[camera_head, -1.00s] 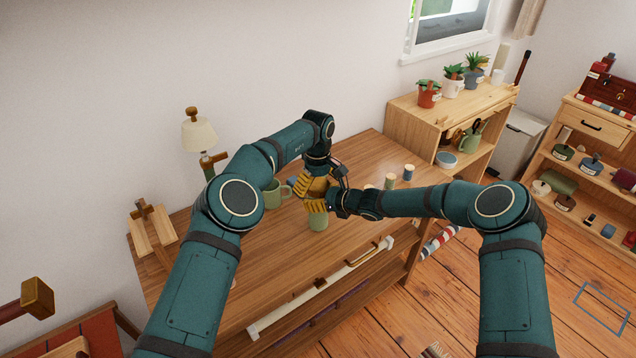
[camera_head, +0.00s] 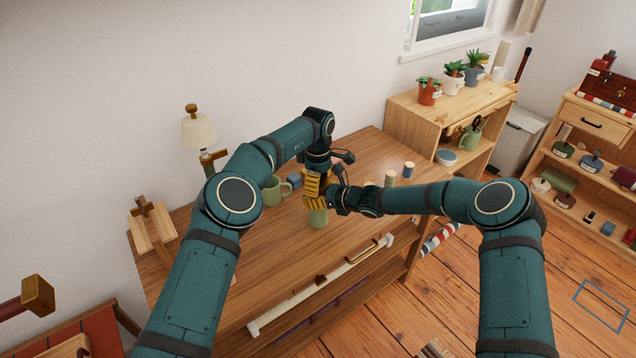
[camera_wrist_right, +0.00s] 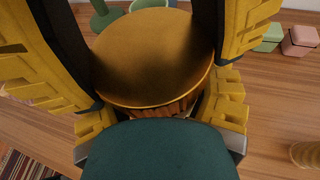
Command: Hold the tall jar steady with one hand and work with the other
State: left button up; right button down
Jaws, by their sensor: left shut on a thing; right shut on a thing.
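The tall jar (camera_head: 318,218) is green and stands upright on the wooden table, its upper part hidden by the grippers. My left gripper (camera_head: 317,182) points down from above, its yellow fingers shut around the jar's lid. In the right wrist view the lid (camera_wrist_right: 152,62) is a round, gold-coloured disc with a ridged side, between yellow fingers. My right gripper (camera_head: 318,201) reaches in level from the right, shut on the jar just below the left fingers. The exact finger contacts are partly hidden.
Small cylinders (camera_head: 390,179) stand to the right. A lamp (camera_head: 198,133) and a wooden stand (camera_head: 152,228) are at the left. The table front is clear.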

pick_arm(q)
jog(key=o, duration=1.3)
jog(key=shift+r, duration=0.1)
jog(key=shift+r, duration=2.25)
notch_tip(320, 180, up, 3)
jog(key=m, duration=0.6)
jog(key=shift+f, duration=3.85)
jog(key=c, duration=1.3)
